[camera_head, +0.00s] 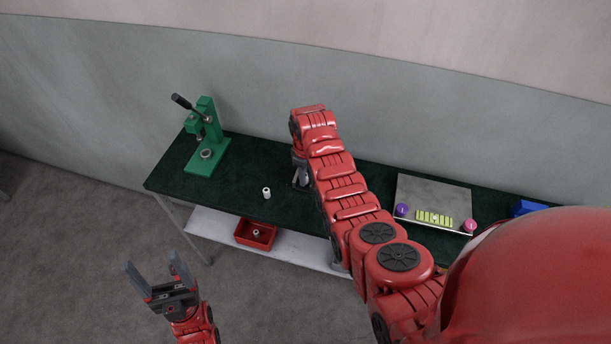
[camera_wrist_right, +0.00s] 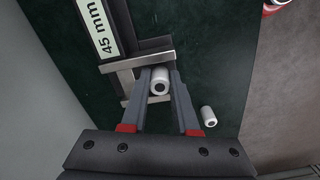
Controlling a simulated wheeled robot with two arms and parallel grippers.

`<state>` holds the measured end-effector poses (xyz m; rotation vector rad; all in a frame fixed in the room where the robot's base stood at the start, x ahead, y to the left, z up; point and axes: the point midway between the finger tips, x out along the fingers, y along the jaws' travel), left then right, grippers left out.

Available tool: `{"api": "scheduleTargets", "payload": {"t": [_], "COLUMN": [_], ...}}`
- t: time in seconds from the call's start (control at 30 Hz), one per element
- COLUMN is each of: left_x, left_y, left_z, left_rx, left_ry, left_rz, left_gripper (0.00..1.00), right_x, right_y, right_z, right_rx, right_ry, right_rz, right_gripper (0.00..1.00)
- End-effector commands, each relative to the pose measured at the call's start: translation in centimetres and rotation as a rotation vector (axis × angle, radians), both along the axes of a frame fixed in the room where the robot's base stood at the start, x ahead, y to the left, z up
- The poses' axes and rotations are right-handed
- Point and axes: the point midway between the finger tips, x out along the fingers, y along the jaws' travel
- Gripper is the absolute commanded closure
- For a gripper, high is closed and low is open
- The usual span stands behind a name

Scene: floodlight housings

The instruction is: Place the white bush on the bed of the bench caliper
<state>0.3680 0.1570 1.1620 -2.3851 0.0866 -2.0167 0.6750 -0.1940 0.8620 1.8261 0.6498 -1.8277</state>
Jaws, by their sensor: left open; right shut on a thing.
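My right gripper (camera_wrist_right: 159,76) is shut on a white bush (camera_wrist_right: 160,85) with a dark bore. The bush is between the fingertips, over the bench caliper (camera_wrist_right: 153,56), beside its grey jaw bars; I cannot tell whether it touches the bed. The caliper carries a "45 mm" label. In the head view my right arm mostly hides the caliper and this bush; the right gripper (camera_head: 300,178) shows only partly. A second white bush (camera_head: 267,192) stands on the green bench top, also in the wrist view (camera_wrist_right: 208,116). My left gripper (camera_head: 154,276) is open and empty in front of the bench.
A green lever press (camera_head: 207,140) stands at the bench's left end. A red bin (camera_head: 256,234) with a small ring-like part is on the lower shelf (camera_head: 215,229). At right are a grey plate (camera_head: 433,193) with yellow blocks, purple and pink knobs, and a blue box (camera_head: 529,208).

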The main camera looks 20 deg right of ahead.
Motion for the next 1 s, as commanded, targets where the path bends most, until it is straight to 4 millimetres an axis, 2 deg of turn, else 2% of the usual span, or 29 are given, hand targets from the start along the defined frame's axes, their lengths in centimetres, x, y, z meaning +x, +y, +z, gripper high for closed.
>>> {"api": "scheduleTargets", "payload": {"t": [0.13,0.53,0.57,0.7,0.73,1.0], "left_x": [0.0,0.0,0.0,0.0,0.0,0.0], "left_y": [0.0,0.0,0.0,0.0,0.0,0.0], "left_z": [0.8,0.3,0.3,0.4,0.4,0.5], "left_rx": [0.000,0.000,0.000,0.000,0.000,0.000], "left_ry": [0.000,0.000,0.000,0.000,0.000,0.000], "left_rz": [0.000,0.000,0.000,0.000,0.000,0.000], "left_gripper": [0.25,0.25,0.25,0.25,0.25,0.25], "right_x": [-0.1,0.0,0.0,0.0,0.0,0.0], "right_y": [0.0,0.0,0.0,0.0,0.0,0.0], "right_z": [-1.0,-1.9,-1.8,-1.7,-1.7,-1.6], "right_rx": [0.000,0.000,0.000,0.000,0.000,0.000], "right_ry": [0.003,0.000,0.000,0.000,0.000,0.000], "right_rz": [0.000,0.000,0.000,0.000,0.000,0.000], "right_gripper": [1.00,1.00,0.70,0.45,0.42,0.42]}}
